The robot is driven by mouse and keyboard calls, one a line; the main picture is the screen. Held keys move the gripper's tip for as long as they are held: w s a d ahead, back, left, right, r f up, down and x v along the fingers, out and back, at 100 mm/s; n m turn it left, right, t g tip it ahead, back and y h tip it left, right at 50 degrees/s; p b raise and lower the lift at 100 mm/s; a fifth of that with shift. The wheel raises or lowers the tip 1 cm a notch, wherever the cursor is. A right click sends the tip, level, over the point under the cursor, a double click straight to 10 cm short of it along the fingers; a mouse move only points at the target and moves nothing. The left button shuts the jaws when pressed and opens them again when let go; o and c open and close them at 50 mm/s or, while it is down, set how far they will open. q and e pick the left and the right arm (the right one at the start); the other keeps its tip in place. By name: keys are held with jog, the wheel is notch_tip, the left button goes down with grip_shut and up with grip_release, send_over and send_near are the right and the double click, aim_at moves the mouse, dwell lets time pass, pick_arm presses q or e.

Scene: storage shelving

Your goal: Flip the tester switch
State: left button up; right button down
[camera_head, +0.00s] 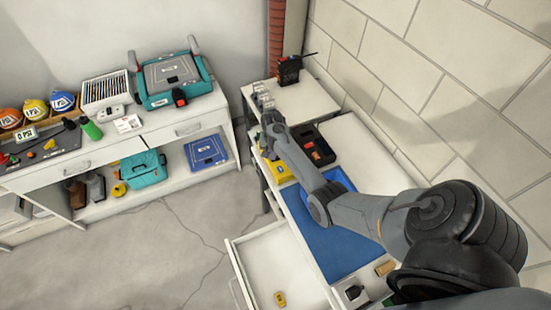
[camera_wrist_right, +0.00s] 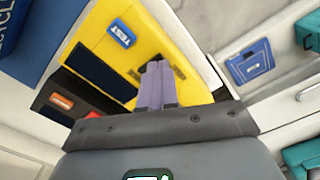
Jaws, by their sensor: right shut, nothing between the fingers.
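The yellow tester (camera_wrist_right: 185,52) lies on the right-hand bench. Its blue part labelled TEST (camera_wrist_right: 121,33) is near the upper left of its face in the right wrist view. My right gripper (camera_wrist_right: 158,66) is shut and empty, with its fingertips over the tester face beside a dark slot. I cannot tell whether the tips touch it. In the head view the tester (camera_head: 279,174) is partly hidden by my right arm. The fingers hide part of the face. My left gripper is not in view.
A black case with an orange part (camera_head: 315,147) sits beside the tester. A blue mat (camera_head: 325,236) covers the nearer bench. An open drawer (camera_head: 280,262) juts left, holding a small yellow item. A teal case (camera_head: 172,82) stands on the left bench. The floor between is clear.

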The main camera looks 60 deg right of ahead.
jog(key=shift+f+b, duration=0.3)
jog(key=shift+f, duration=0.25)
jog(key=shift+r, duration=0.15)
jog(key=shift+r+p, duration=0.75)
jog(key=shift+p, duration=0.2)
notch_tip(320, 180, up, 5)
jog(key=p, duration=0.6)
jog(key=shift+r, duration=0.2)
jog(key=shift+s+a+n+h, duration=0.15)
jog(key=shift+s+n+h, duration=0.15)
jog(key=shift+s+n, duration=0.15)
jog(key=s+a+r+n+t, duration=0.1)
jog(key=s+a+r+n, duration=0.3)
jog(key=a, duration=0.7)
jog(key=s+a+r+n+t, duration=0.1)
jog(key=s+a+r+n, duration=0.4)
jog(key=s+a, duration=0.4)
jog(key=s+a+r+n+t, duration=0.1)
jog(key=s+a+r+n, duration=0.3)
jog(key=a, duration=0.9)
jog(key=shift+s+a+r+n+t+y, duration=0.35)
jog(key=shift+s+n, duration=0.3)
jog(key=shift+s, duration=0.55)
